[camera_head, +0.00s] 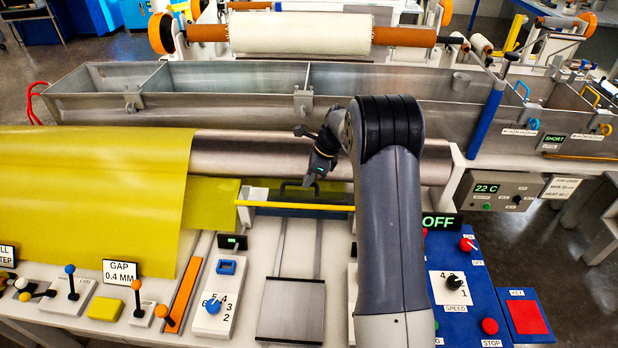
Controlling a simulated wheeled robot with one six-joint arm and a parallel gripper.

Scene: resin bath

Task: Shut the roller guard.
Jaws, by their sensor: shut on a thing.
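The metal roller (265,148) lies across the bench, left of and behind my arm. In front of it is the roller guard, with a yellow edge bar (275,205) and a dark arched handle (287,186). My gripper (311,182) points down at this handle and is shut on it. The fingertips are small and dark here, so the exact grip is hard to make out. My arm hides the right end of the guard and part of the roller.
A yellow sheet (90,190) covers the left of the bench. A long metal trough (220,95) stands behind. Levers and a dial (213,305) line the front left. A blue control panel (460,270) with an OFF display (439,223) is right of my arm.

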